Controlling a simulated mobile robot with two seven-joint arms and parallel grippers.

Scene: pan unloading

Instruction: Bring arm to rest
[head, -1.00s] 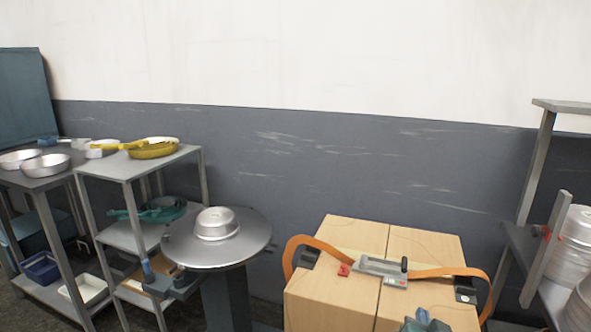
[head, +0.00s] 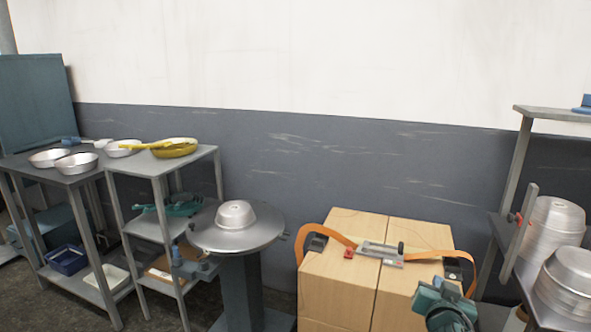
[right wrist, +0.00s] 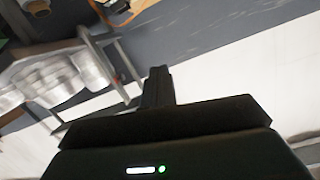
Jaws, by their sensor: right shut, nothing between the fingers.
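My right arm shows in teal at the lower right of the head view, in front of the cardboard boxes. In the right wrist view my right gripper (right wrist: 158,76) points away from the camera, its dark fingers together and empty. It appears clear of anything nearby. My left gripper is not in the head view.
Strapped cardboard boxes (head: 338,285) stand behind my right arm. A round metal stand (head: 205,238) holds an upturned pan (head: 236,213). Shelves with pans (head: 200,152) stand left. A rack (head: 525,112) with stacked pans (head: 556,225) is at right.

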